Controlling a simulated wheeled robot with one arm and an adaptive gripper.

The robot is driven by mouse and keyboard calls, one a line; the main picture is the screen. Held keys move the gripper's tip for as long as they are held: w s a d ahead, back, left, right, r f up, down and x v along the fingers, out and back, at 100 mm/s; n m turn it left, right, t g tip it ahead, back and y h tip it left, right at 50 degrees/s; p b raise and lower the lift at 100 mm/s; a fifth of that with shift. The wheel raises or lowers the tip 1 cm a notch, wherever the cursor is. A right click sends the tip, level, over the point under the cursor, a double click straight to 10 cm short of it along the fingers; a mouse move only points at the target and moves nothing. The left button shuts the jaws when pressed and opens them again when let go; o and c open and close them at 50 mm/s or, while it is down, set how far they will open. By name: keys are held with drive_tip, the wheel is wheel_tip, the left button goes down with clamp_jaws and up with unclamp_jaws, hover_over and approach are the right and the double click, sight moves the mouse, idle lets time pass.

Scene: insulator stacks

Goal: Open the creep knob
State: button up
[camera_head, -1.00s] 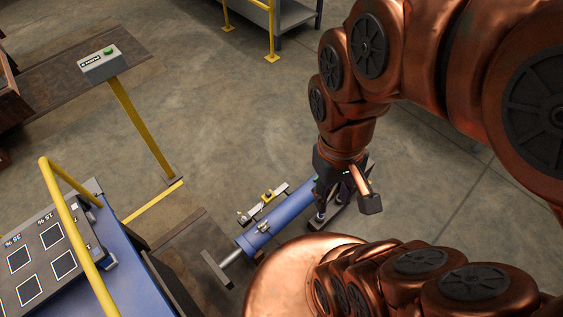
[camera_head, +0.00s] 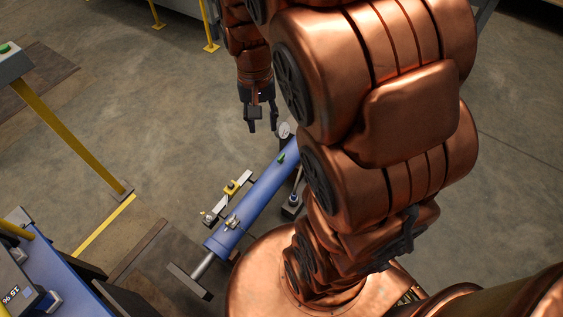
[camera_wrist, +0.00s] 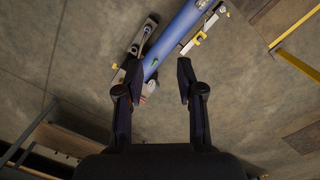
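A blue cylinder (camera_head: 255,205) lies along the floor area in the head view, and it also shows at the top of the wrist view (camera_wrist: 178,38). A small green part (camera_head: 281,157) sits on its upper end; it shows in the wrist view too (camera_wrist: 153,63). A small brass fitting (camera_head: 232,222) is near its lower end. I cannot tell for sure which part is the creep knob. My gripper (camera_head: 262,126) is above and beyond the upper end, apart from it.
A rail with a yellow block (camera_head: 231,187) runs along the cylinder's left side. A blue console (camera_head: 55,270) and a yellow post (camera_head: 75,135) are at left. Open concrete floor lies beyond.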

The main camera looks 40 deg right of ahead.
drive_tip(key=w+d+f+m+b, duration=0.2)
drive_tip(key=w+d+f+b, duration=0.2)
drive_tip(key=f, duration=0.4)
drive_tip(key=w+d+f+m+b, duration=0.1)
drive_tip(key=w+d+f+b, duration=0.3)
drive_tip(key=f, duration=0.3)
drive_tip(key=w+d+f+m+b, duration=0.25)
drive_tip(key=w+f+b, duration=0.2)
drive_tip(key=f, duration=0.35)
drive_tip(key=m+t+b, duration=0.1)
drive_tip(key=m+b, duration=0.1)
drive_tip(key=b, duration=0.8)
hover_over(281, 156)
wheel_tip(281, 156, down, 20)
drive_tip(key=shift+f, duration=0.1)
drive_tip(key=shift+f+b, duration=1.3)
drive_tip(key=shift+f, duration=2.55)
clamp_jaws()
